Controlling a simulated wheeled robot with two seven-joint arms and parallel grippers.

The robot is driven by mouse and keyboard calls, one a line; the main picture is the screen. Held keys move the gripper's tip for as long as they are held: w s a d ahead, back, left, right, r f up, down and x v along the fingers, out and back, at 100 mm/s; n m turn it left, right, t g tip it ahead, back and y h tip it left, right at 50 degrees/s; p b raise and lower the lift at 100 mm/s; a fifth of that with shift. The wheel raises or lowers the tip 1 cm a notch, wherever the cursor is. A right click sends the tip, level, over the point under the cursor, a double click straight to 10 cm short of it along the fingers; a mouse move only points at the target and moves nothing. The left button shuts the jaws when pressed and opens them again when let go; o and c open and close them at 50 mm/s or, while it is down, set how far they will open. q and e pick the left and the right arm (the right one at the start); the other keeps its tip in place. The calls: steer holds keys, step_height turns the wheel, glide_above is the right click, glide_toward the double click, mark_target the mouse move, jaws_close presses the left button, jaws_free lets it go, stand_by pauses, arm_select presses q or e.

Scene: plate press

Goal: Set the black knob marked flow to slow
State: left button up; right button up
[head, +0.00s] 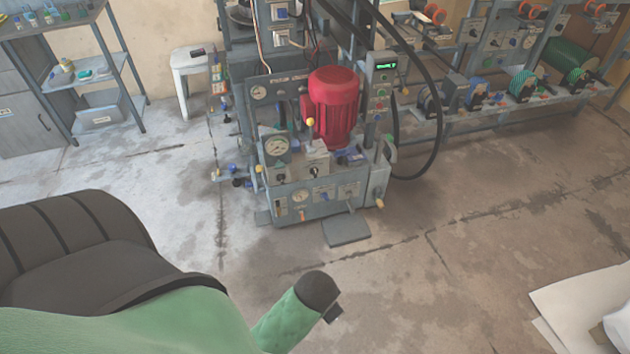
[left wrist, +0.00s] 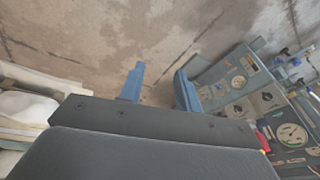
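The press (head: 318,180) with a red motor stands mid-picture in the head view. Small black knobs sit on its front, one on the left (head: 281,177) and one to its right (head: 314,172). Their labels are too small to read, so I cannot tell which is marked flow or how it is set. In the left wrist view a grey panel with dark knobs (left wrist: 267,97) and a round gauge (left wrist: 290,135) lies to the right. My left gripper (left wrist: 160,86) has its two blue fingers apart with nothing between them, clear of the panel. My right gripper is not seen.
A shelf unit (head: 85,80) stands at the left, with a white stool (head: 192,70) near the wall. A long rack of equipment (head: 480,95) runs along the back right. A black hose (head: 437,120) loops beside the press.

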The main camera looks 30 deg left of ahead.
arm_select(q)
steer(key=w+a+f+m+t+y+b, duration=0.1)
steer(key=w+a+f+m+y+b, duration=0.25)
steer(key=w+a+f, duration=0.5)
steer(key=m+t+y+b, duration=0.9)
steer(key=m+b, duration=0.6)
steer(key=m, duration=0.4)
glide_toward(316, 175)
steer(key=w+g+y, duration=0.1)
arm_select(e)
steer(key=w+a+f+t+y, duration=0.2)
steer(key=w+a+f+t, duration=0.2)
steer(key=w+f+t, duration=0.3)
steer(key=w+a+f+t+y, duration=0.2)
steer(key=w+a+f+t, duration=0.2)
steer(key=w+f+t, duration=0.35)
arm_select(q)
steer(key=shift+n, duration=0.25)
steer(key=x, duration=0.7)
steer(key=shift+b, duration=0.3)
steer(key=shift+w+a, duration=0.2)
steer(key=shift+a, duration=0.1)
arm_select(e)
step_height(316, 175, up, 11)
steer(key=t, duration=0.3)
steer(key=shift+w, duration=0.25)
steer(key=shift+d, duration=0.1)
